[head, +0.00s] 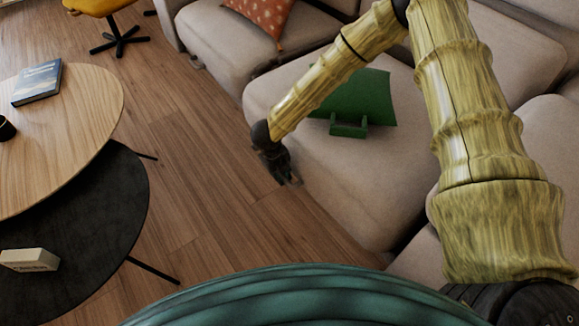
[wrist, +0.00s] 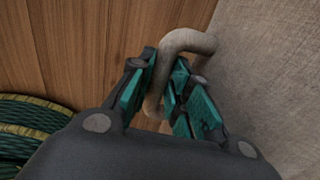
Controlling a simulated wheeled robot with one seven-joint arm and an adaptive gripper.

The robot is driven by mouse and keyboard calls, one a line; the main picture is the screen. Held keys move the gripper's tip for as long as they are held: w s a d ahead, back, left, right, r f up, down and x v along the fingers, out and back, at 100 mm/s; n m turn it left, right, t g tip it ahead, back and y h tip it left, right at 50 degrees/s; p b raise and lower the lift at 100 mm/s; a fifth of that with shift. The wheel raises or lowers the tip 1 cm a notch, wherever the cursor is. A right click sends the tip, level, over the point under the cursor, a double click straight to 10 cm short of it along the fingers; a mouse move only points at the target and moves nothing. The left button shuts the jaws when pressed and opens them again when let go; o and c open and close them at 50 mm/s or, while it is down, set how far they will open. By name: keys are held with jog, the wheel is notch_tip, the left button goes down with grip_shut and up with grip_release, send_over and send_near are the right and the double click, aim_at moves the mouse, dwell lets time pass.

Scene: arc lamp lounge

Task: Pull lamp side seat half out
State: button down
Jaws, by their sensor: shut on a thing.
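The beige sofa seat (head: 350,180) fills the middle of the head view, its front edge facing the wooden floor. A pale, loop-shaped handle (wrist: 188,41) sticks out from its fabric front in the wrist view (wrist: 270,70). My gripper (head: 288,180) is low at the front of the seat in the head view. In the wrist view my gripper (wrist: 165,78) is shut on the handle, with the teal finger pads on either side of it. In the head view the handle is hidden or too small to make out.
A green cushion (head: 365,95) and a small green item (head: 348,129) rest on the seat. A round wooden table (head: 75,110) and a lower black table (head: 95,225) stand at left. Floor (head: 205,170) is clear between them and the seat. More sofa (head: 215,45) adjoins behind.

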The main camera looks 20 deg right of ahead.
jog(key=s+a+p, duration=0.1)
jog(key=s+a, duration=0.1)
jog(key=a, duration=0.3)
jog(key=shift+a+p, duration=0.35)
jog(key=c, duration=1.3)
grip_release()
jog(key=r, duration=0.4)
jog(key=a+r, duration=0.1)
jog(key=r, duration=0.3)
jog(key=a+r, duration=0.1)
jog(key=r, duration=0.3)
jog(key=shift+s, duration=0.4)
jog(key=shift+a+f, duration=0.1)
jog(key=shift+a, duration=0.05)
